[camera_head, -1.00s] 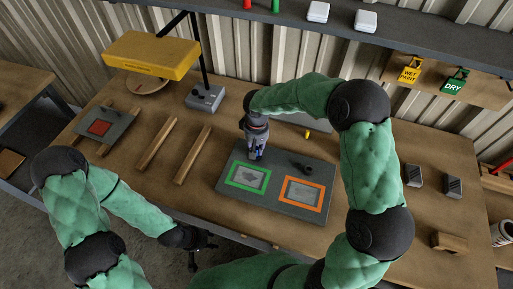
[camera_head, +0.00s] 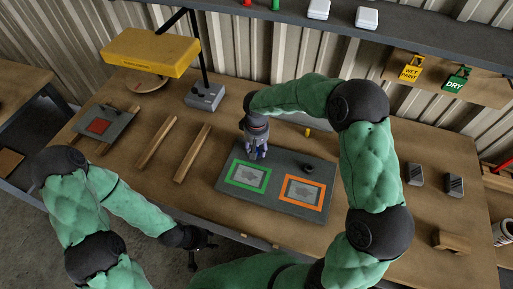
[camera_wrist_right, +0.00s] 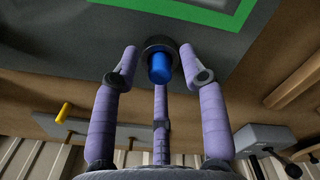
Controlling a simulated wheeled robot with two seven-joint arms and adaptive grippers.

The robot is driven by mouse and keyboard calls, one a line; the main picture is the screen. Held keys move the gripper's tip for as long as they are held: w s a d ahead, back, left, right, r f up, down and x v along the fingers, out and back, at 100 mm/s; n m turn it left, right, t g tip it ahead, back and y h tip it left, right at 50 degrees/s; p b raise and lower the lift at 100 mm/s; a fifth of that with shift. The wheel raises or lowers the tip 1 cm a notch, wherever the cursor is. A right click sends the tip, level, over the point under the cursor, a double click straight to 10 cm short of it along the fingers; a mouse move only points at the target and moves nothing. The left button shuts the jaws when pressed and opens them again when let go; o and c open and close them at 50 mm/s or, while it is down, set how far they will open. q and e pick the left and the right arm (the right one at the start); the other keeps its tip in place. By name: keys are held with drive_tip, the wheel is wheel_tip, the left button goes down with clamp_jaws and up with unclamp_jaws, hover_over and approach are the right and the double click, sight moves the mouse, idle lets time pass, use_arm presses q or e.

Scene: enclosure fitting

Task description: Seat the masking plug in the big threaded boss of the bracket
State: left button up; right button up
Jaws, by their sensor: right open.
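The blue masking plug (camera_wrist_right: 160,68) stands in the mouth of a dark round boss (camera_wrist_right: 158,47), in the right wrist view; how deep it sits I cannot tell. The boss is at the far edge of a dark grey plate, which I take for the bracket (camera_head: 228,193). My right gripper (camera_head: 256,152) is over this spot, its purple fingers (camera_wrist_right: 162,75) spread around the plug, apart from it at the sides. A second dark boss (camera_head: 308,169) stands free on the plate. My left gripper (camera_head: 203,250) hangs off the table's front edge, small and dark.
The plate has a green frame (camera_head: 247,188) and an orange frame (camera_head: 303,204). A small yellow peg (camera_head: 308,132) stands behind it. Wooden strips (camera_head: 193,154), a yellow lamp (camera_head: 150,54) and a grey box (camera_head: 205,96) are to the left. Two dark blocks (camera_head: 413,174) lie right.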

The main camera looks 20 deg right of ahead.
sight(257, 149)
drive_tip(key=shift+r+p, duration=0.45)
drive_tip(key=shift+r, duration=0.2)
wheel_tip(257, 149, up, 12)
drive_tip(key=p, duration=0.2)
